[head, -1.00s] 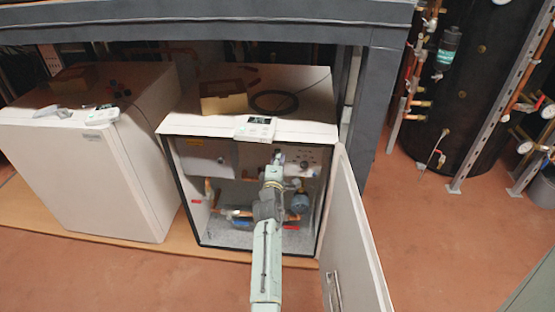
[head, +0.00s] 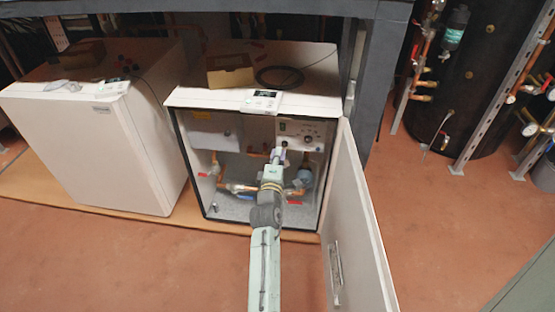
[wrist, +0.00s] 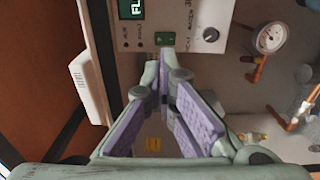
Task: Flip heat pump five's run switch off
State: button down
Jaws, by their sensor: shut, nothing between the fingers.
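The open heat pump cabinet (head: 180,165) stands in the middle of the head view, with its control panel (head: 318,131) at the upper right inside. I cannot read a number on it. In the wrist view the panel has a small green switch (wrist: 165,39), a black knob (wrist: 210,34) and a lit display (wrist: 130,8). I cannot tell the switch's position. My gripper (head: 281,152) reaches into the cabinet at the panel's lower edge. In the wrist view my gripper (wrist: 167,66) is shut and empty, its tips just below the switch; contact cannot be told.
The open door (head: 360,220) stands right of my arm. Copper pipes and a gauge (wrist: 265,50) lie beside the gripper in the wrist view. A second, closed cabinet (head: 95,145) stands left.

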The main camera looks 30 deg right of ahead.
aim_at(283, 126)
jog(key=shift+v, duration=0.8)
jog(key=shift+f, duration=0.15)
jog(key=f+b, duration=0.1)
jog(key=b, duration=0.3)
jog(key=f+b, duration=0.1)
jog(key=b, duration=0.2)
jog(key=shift+a+t+h+b, duration=0.2)
jog(key=shift+t+h+b, duration=0.1)
jog(key=shift+t+b, duration=0.1)
jog(key=x, duration=1.4)
jog(key=shift+r, duration=0.1)
jog(key=shift+r+p, duration=0.15)
jog(key=shift+p, duration=0.25)
